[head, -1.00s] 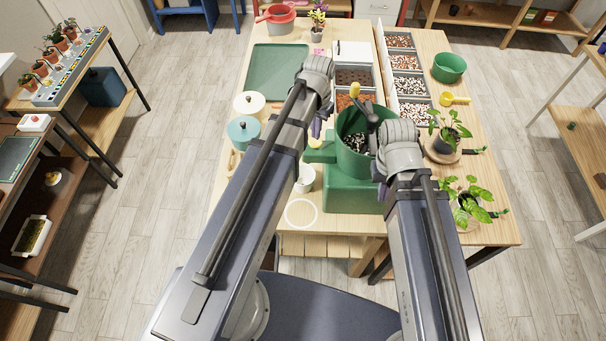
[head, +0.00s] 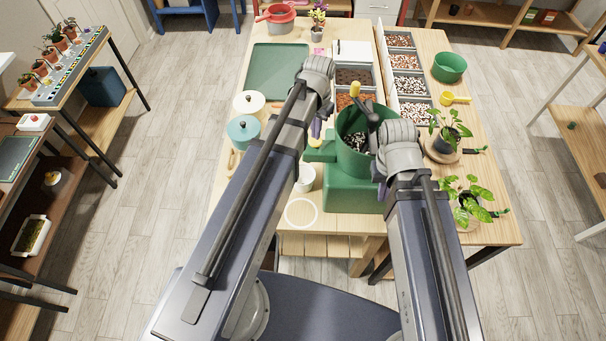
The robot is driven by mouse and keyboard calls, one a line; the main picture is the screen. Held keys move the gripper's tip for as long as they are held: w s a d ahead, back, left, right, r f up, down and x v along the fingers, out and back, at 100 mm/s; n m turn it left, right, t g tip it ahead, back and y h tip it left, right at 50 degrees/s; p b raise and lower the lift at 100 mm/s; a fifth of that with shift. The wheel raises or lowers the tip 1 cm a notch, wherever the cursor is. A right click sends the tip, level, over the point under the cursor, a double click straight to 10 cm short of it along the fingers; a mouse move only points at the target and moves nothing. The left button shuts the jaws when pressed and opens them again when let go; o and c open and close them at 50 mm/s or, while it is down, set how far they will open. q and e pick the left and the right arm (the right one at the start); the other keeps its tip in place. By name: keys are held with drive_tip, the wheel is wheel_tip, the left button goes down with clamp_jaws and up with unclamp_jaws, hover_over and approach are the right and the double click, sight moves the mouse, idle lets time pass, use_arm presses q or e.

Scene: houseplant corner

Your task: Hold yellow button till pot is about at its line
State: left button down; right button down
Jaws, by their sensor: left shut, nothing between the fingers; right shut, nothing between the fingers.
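The green dispenser (head: 352,190) stands at the table's near edge, with dark and white bits in its open hopper. A small yellow patch, seemingly the yellow button (head: 316,142), shows on its left side, just below my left gripper. A white pot (head: 305,180) stands at the dispenser's left, partly hidden by my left arm; its fill level and line cannot be made out. My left gripper (head: 316,128) is shut and empty, mostly hidden behind its own wrist. My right gripper (head: 381,191) is shut and empty, in front of the dispenser's right side.
A white ring (head: 301,213) marks the table in front of the pot. A yellow-knobbed crank (head: 356,92) rises above the hopper. Potted plants (head: 447,140) and a yellow scoop (head: 455,99) are at right.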

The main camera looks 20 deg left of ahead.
use_arm(q)
drive_tip(key=shift+f+b, duration=1.3)
drive_tip(key=shift+f, duration=0.1)
drive_tip(key=shift+r, duration=0.15)
idle(3.9)
wheel_tip(320, 180, up, 5)
drive_tip(key=p, duration=0.5)
drive_tip(key=shift+r+p, duration=0.15)
drive_tip(key=shift+p, duration=0.15)
drive_tip(key=shift+f, duration=0.2)
